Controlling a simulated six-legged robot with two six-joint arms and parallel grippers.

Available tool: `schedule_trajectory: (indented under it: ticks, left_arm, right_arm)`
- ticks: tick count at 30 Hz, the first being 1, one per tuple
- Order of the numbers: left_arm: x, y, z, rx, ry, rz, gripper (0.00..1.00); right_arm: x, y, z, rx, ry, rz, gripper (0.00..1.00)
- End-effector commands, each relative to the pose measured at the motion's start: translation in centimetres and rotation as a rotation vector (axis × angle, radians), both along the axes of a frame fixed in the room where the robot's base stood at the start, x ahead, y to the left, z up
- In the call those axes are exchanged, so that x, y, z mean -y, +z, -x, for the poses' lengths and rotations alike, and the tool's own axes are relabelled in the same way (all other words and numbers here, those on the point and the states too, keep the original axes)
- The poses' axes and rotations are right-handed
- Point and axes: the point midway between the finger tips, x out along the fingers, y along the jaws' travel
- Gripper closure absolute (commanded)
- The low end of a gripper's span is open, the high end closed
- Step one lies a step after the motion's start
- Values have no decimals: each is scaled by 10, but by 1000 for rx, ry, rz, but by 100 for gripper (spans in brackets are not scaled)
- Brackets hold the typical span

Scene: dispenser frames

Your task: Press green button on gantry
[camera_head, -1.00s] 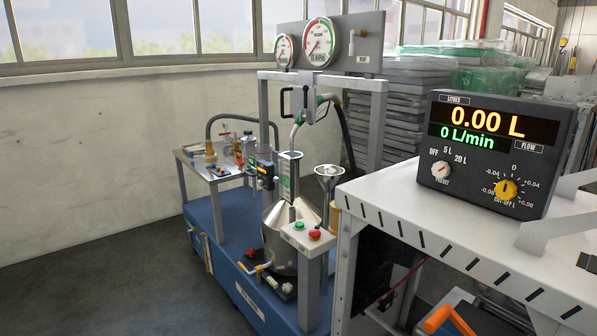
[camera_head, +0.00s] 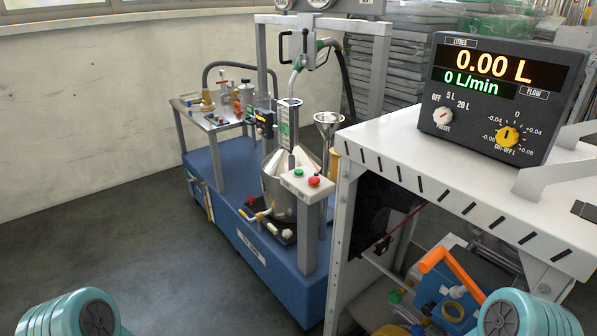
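The green button (camera_head: 298,172) sits on a small white panel (camera_head: 306,184) on a grey post at the front of the blue-based gantry (camera_head: 283,280). A red button (camera_head: 314,181) is beside it on the right. A steel vessel (camera_head: 279,178) with a conical top stands just behind the panel. Teal parts of my arms show at the bottom left and bottom right corners. Neither gripper is in the picture, so both are well away from the panel.
A white slotted bench (camera_head: 440,185) stands at the right with a black flow display (camera_head: 497,95) reading 0.00 L. An orange handle (camera_head: 452,275) is below it. A small side table (camera_head: 205,118) holds fittings. The floor at left is clear.

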Motion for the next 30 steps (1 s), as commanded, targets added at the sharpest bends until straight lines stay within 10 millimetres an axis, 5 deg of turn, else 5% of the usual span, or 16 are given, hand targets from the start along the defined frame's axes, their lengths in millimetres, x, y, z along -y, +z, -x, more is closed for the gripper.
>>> schedule_trajectory:
  ticks: [1, 3, 4, 30]
  left_arm:
    - [0, 0, 0, 0, 0, 0, 76]
    - [0, 0, 0, 0, 0, 0, 98]
    - [0, 0, 0, 0, 0, 0, 100]
    - [0, 0, 0, 0, 0, 0, 100]
  right_arm:
    - [0, 0, 0, 0, 0, 0, 57]
    - [0, 0, 0, 0, 0, 0, 57]
    - [0, 0, 0, 0, 0, 0, 57]
    - [0, 0, 0, 0, 0, 0, 57]
